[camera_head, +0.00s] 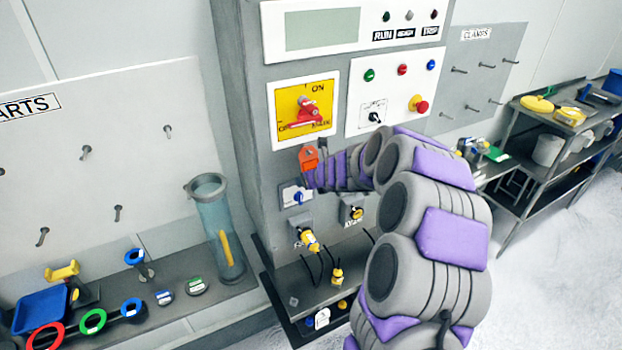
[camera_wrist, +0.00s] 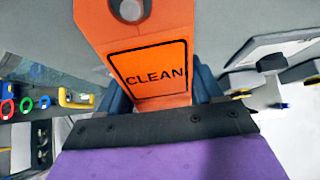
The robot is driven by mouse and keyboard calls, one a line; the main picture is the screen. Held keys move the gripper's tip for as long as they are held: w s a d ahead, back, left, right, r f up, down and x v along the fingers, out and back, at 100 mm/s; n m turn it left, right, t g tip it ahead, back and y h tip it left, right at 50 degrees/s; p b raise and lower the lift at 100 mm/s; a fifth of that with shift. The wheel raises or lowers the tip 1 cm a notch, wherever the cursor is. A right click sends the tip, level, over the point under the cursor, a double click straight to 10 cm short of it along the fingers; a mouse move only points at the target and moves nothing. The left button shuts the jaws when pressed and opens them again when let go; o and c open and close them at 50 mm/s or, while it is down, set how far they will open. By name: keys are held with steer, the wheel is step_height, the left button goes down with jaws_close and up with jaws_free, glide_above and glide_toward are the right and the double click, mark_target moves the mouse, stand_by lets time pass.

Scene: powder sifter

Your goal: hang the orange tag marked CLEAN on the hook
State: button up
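The orange tag (camera_head: 308,157) is in my gripper, in front of the grey cabinet's face, just below the yellow main switch plate. In the wrist view the tag (camera_wrist: 147,50) fills the middle. It has a hole near its top end and the word CLEAN in a black frame. My gripper (camera_head: 319,163) is shut on the lower part of the tag, with dark blue fingers showing at both sides of it in the wrist view. I cannot make out a hook at the tag; it may be hidden behind the tag or gripper. Whether the tag touches the cabinet is unclear.
The red switch handle (camera_head: 303,113) sticks out above the tag. A small blue-knobbed plate (camera_head: 297,196) and yellow connectors (camera_head: 309,240) are below. The left panel (camera_head: 142,100) and the CLAMPS panel (camera_head: 478,85) carry several pegs. A clear cylinder (camera_head: 214,225) stands at left.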

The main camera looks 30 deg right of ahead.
steer(key=o, duration=0.5)
steer(key=shift+d, duration=0.3)
steer(key=shift+o, duration=0.2)
steer(key=p+v, duration=0.3)
steer(key=v, duration=1.4)
